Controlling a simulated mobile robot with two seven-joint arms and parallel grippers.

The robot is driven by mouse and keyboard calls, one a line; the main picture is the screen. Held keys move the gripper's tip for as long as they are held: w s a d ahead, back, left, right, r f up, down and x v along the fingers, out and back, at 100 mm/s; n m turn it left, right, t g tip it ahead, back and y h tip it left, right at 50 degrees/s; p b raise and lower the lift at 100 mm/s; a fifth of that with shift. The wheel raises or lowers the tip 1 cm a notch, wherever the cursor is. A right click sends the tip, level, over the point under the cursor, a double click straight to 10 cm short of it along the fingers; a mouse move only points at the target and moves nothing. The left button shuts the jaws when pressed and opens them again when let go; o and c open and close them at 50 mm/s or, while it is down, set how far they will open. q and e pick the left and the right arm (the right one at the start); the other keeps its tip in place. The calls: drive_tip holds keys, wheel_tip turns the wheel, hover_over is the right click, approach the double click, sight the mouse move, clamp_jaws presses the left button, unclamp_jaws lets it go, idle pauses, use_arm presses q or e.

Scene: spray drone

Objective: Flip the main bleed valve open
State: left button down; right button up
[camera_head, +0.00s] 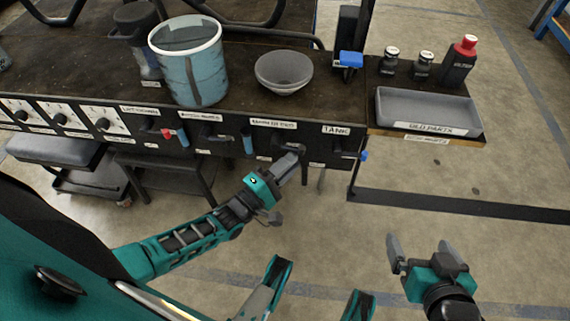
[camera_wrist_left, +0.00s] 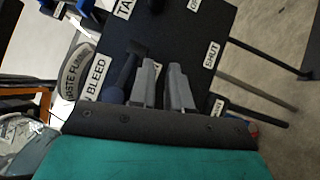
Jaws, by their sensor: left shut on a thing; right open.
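In the head view, the main bleed label (camera_head: 273,123) is on the bench's front panel, with a dark handle and fitting (camera_head: 297,147) below it. My left gripper (camera_head: 287,166) reaches up to this fitting and is shut on the main bleed valve's handle; the gripped part is mostly hidden. In the left wrist view, the fingers (camera_wrist_left: 162,85) are close together. The "BLEED" label (camera_wrist_left: 95,78) and a dark blue part (camera_wrist_left: 124,75) lie just left of them, a "SHUT" label (camera_wrist_left: 212,54) to their right. My right gripper (camera_head: 421,258) is open and empty, over the floor.
Along the same panel are a blue handle (camera_head: 247,139), a red-tipped one (camera_head: 167,133) and the tank label (camera_head: 336,130). A blue bucket (camera_head: 188,75), a grey bowl (camera_head: 284,70) and an old parts tray (camera_head: 428,108) stand on top.

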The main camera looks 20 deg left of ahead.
use_arm(q)
drive_tip(key=shift+w+d+r+h, duration=0.1)
drive_tip(key=shift+d+r+h, duration=0.1)
drive_tip(key=shift+d, duration=0.2)
drive_tip(key=shift+w+d+r+h, duration=0.1)
drive_tip(key=shift+d+h, duration=0.1)
drive_tip(key=shift+d, duration=0.2)
use_arm(e)
drive_tip(key=shift+d+f, duration=0.15)
use_arm(q)
drive_tip(key=p+v, duration=0.1)
drive_tip(key=v, duration=0.7)
drive_tip(key=shift+a, duration=0.5)
use_arm(e)
drive_tip(key=shift+d+r, duration=0.2)
use_arm(q)
drive_tip(key=shift+y, duration=0.4)
